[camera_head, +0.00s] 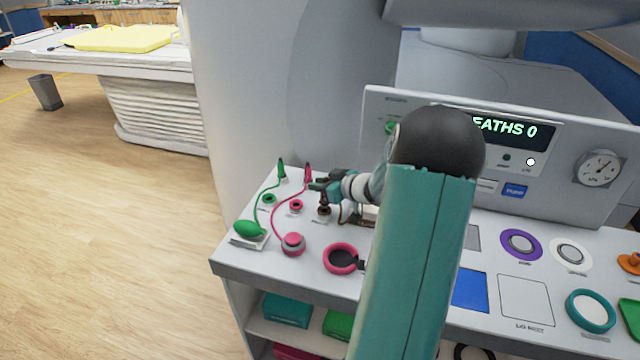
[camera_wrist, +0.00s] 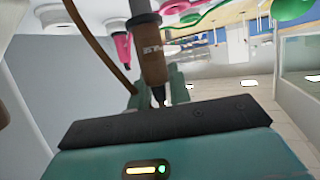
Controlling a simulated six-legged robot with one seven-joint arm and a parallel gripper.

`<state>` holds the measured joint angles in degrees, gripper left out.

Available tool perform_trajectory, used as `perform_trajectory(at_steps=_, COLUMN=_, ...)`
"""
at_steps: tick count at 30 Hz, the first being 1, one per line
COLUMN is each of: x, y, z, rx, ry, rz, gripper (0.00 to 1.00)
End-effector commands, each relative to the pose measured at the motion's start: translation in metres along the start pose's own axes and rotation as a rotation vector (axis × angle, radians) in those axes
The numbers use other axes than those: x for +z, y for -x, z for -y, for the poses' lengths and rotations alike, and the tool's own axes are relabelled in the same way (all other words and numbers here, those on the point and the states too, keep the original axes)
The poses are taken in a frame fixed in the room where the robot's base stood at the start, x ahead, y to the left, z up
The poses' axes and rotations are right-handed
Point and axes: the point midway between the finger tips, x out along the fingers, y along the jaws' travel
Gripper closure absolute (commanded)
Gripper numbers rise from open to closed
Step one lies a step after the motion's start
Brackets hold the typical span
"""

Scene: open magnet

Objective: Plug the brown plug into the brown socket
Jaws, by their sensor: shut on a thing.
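My gripper (camera_head: 322,187) is over the left part of the white console. It is shut on the brown plug (camera_wrist: 153,62), which fills the middle of the wrist view between the teal fingers. The plug's grey end (camera_wrist: 141,8) points to the top edge of that view, where its tip is cut off. A brown cable (camera_wrist: 95,45) curves beside it. In the head view the brown socket (camera_head: 323,214) shows small and dark just below my gripper. I cannot tell whether the plug's end touches it or is in it.
A green plug (camera_head: 281,170) and a pink plug (camera_head: 308,172) stand behind, with a green socket (camera_head: 268,200) and a pink socket (camera_head: 296,206) nearby. Their cables lie across the console. A pink ring (camera_head: 341,258) lies in front. The display panel (camera_head: 500,150) rises behind my arm.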

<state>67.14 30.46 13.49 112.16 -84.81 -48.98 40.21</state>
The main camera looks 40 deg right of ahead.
Motion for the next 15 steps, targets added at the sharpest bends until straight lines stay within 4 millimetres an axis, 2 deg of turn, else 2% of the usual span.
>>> perform_trajectory(at_steps=15, x=0.0085, y=-0.0038, z=0.0002, rx=0.0, ry=0.0, rz=0.0, gripper=1.0)
